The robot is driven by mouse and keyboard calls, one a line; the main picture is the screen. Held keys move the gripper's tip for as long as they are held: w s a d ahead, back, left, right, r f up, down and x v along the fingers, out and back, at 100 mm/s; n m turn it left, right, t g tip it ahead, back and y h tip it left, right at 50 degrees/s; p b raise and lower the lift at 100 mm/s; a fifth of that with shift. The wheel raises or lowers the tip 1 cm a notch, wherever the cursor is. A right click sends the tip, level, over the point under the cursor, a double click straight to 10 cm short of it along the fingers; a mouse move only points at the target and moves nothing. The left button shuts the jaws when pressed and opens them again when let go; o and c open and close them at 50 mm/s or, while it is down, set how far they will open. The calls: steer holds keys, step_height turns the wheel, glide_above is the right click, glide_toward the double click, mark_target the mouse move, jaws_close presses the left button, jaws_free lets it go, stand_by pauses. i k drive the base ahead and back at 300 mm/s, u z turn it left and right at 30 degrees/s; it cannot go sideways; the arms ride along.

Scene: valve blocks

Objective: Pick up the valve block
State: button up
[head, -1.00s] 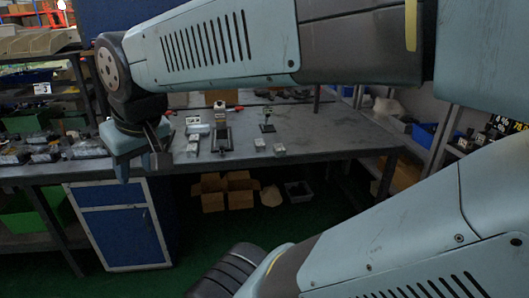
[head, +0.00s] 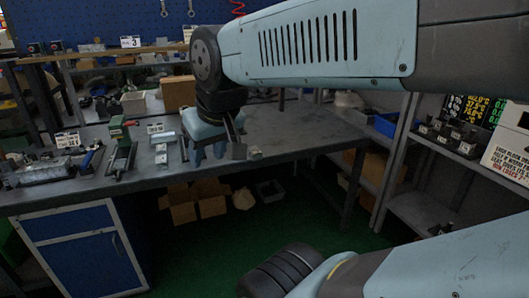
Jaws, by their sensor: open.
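A small pale metal block (head: 254,153), which looks like a valve block, sits on the front of the dark bench top, just right of my gripper. Another small pale block (head: 161,156) sits to the left of my gripper. I cannot tell which one the task means. My gripper (head: 218,157) points down at the front of the bench, its jaws open. One dark finger shows on its right side, close to the right block in the picture. I see nothing held. Whether the gripper touches the bench is unclear. The gripper hides part of the bench behind it.
A green-topped clamp or vise (head: 118,135) and a grey tray-like part (head: 45,170) stand on the bench (head: 300,130) to the left. A cardboard box (head: 178,94) stands behind my gripper. Shelves (head: 425,195) stand at right. Boxes (head: 205,205) lie under the bench.

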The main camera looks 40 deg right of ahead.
mark_target(256, 153)
steer(key=z, duration=0.25)
steer(key=i, duration=1)
steer(key=u, duration=0.05)
